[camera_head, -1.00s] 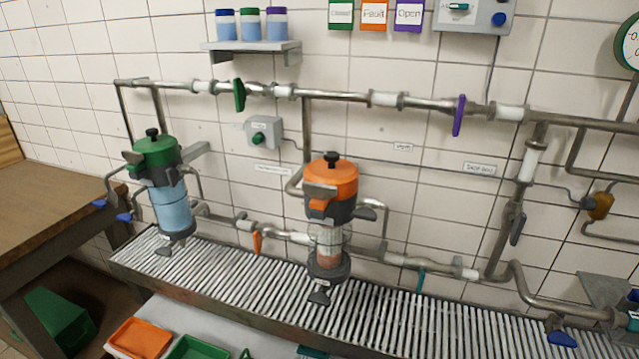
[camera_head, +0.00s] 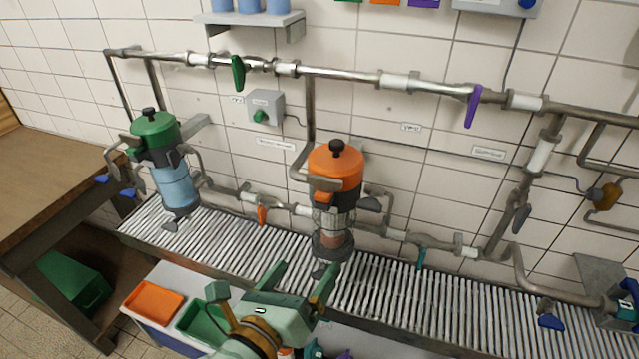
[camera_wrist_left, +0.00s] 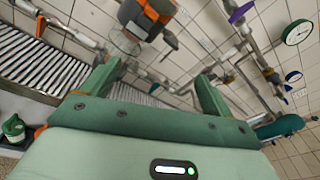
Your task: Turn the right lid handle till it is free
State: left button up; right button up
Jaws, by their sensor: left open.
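The right vessel has an orange lid (camera_head: 334,168) with a black knob (camera_head: 337,147) on top and a grey lever (camera_head: 371,204) at its right side. It stands upright over the slatted bench; its orange and dark upper part (camera_wrist_left: 150,15) shows at the top of the left wrist view, with the top cut off. My left gripper (camera_head: 303,275) is open and empty, below and in front of this vessel, apart from it. Its two green fingers (camera_wrist_left: 158,72) point toward the vessel area in the left wrist view. My right gripper is in neither view.
A similar vessel with a green lid (camera_head: 154,130) stands at the left. Pipes with a green handle (camera_head: 238,73) and a purple handle (camera_head: 472,105) run along the wall. Orange (camera_head: 152,302) and green (camera_head: 203,322) trays lie in front of the slatted bench (camera_head: 440,290).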

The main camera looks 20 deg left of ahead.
pick_arm(q)
notch_tip(320, 180, up, 4)
jog(key=a+m+t+y, duration=0.1)
jog(key=a+m+y, duration=0.1)
jog(key=m, duration=0.1)
jog(key=m+b, duration=0.1)
send_near(323, 183)
jog(key=w, duration=0.8)
jog(key=shift+w+d+f, duration=0.1)
jog(key=shift+w, duration=0.05)
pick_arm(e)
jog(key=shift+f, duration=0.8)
